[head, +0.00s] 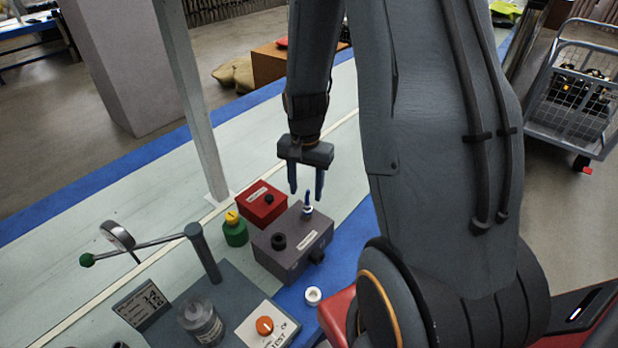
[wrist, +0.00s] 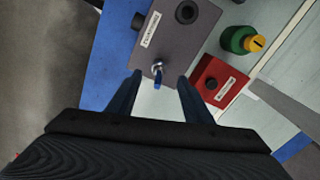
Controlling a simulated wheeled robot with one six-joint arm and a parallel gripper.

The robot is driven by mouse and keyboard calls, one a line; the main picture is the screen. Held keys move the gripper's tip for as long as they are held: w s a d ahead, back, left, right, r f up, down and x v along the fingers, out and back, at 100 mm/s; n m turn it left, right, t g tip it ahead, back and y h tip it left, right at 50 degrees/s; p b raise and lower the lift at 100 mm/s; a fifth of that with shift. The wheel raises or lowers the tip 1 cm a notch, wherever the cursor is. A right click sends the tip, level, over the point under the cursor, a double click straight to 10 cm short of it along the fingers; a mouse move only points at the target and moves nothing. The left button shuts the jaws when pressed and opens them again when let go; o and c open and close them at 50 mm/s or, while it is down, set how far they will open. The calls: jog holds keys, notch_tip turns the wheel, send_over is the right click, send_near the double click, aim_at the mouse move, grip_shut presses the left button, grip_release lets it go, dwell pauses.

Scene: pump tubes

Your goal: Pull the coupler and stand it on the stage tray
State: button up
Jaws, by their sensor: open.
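A small blue and white fitting, which looks like the coupler (head: 308,209), stands upright in the top of a grey box (head: 279,262). In the wrist view the coupler (wrist: 158,74) shows between the tips of my gripper (wrist: 158,79), near the edge of the grey box (wrist: 176,42). My gripper (head: 306,192) is open, empty and points down above the coupler. I cannot tell whether the fingers reach down beside it. No thing is clearly marked as the stage tray; a dark grey base (head: 192,286) lies at front left.
A red box (head: 261,212) and a green jar with a yellow cap (head: 235,232) stand beside the grey box. A post with a green-knobbed lever (head: 203,254), a clear jar (head: 202,324) and an orange-knobbed panel (head: 266,326) stand in front. A white ring (head: 313,295) lies on the blue strip.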

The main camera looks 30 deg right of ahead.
aim_at(307, 206)
jog(key=shift+w+d+f+m, duration=0.15)
jog(key=shift+d+f+m, duration=0.15)
jog(key=shift+d+f, duration=0.1)
jog(key=shift+a+f+p, duration=0.1)
jog(key=shift+f+p, duration=0.75)
jog(key=shift+f, duration=2.9)
grip_shut()
jog(key=shift+r+p, duration=0.55)
jog(key=shift+r, duration=0.15)
jog(key=shift+r+p, duration=1.4)
jog(key=shift+r, duration=0.5)
